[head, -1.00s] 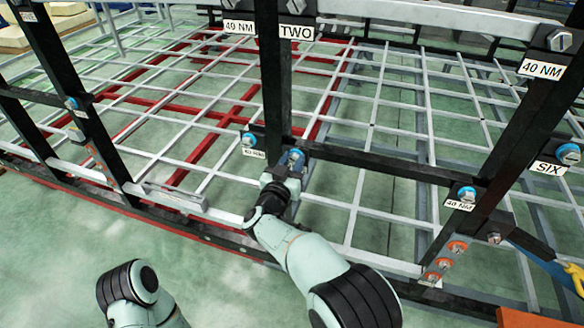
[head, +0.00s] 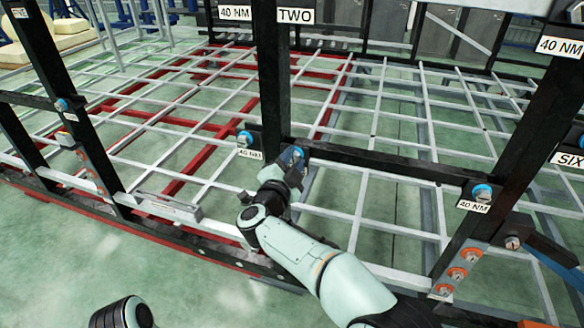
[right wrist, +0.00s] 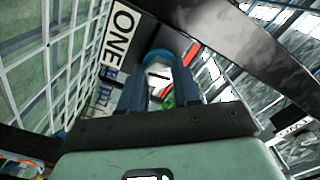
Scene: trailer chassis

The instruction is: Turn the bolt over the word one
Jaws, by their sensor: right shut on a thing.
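The bolt beside the word ONE shows in the right wrist view as a grey head with a blue ring (right wrist: 158,56). The white ONE label (right wrist: 117,36) is on the dark frame at its upper left. My right gripper (right wrist: 160,80) is shut on this bolt, with one dark finger on each side of its head. In the head view my right gripper (head: 294,160) is at the dark upright post, just right of its lower middle. There it hides most of the bolt and the ONE label. My left gripper is not in view.
Another blue-ringed bolt (head: 245,138) with a 40 NM label (head: 250,154) is left of the post. The TWO label (head: 296,15) is higher on the post. A further blue-ringed bolt (head: 482,192) is at the right. Grey and red chassis bars (head: 205,155) lie behind.

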